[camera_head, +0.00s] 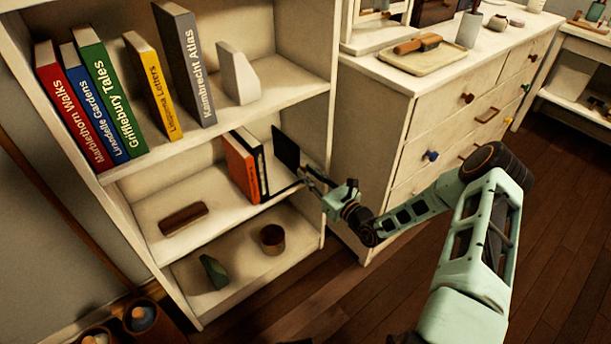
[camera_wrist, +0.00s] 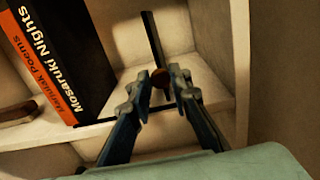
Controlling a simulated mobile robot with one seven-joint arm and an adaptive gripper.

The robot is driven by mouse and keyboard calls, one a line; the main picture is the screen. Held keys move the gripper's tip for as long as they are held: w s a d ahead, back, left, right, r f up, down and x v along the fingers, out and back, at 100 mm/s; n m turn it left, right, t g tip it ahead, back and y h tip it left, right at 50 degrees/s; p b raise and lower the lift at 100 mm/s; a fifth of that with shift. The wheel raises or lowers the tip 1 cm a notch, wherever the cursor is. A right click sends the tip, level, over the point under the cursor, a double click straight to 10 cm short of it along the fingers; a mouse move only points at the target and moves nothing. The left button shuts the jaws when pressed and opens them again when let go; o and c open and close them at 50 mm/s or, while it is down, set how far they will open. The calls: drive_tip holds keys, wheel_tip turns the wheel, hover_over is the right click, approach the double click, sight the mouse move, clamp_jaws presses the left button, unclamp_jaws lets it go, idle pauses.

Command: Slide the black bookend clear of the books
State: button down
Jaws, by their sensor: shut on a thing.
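The black bookend (camera_head: 286,150) stands upright on the middle shelf of the white bookcase, to the right of two books. In the wrist view its thin upright plate (camera_wrist: 153,45) rises between and beyond my fingers, with a gap between it and the books. My gripper (camera_head: 308,174) is shut on the bookend at the shelf's front; the exact contact is partly hidden by the fingers (camera_wrist: 160,82).
The bookcase's right side panel (camera_wrist: 215,50) is close to the right of my gripper. A brown block (camera_head: 183,218) lies on the same shelf at left. Several books and a white bookend (camera_head: 237,75) stand above. A white dresser (camera_head: 390,125) stands to the right.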

drive_tip(key=c, duration=1.9)
unclamp_jaws()
drive_tip(key=shift+w+d, duration=0.2)
drive_tip(key=shift+d, duration=0.15)
drive_tip(key=shift+o, duration=0.5)
drive_tip(key=shift+a, duration=0.1)
drive_tip(key=shift+s, duration=0.15)
drive_tip(key=v, duration=1.2)
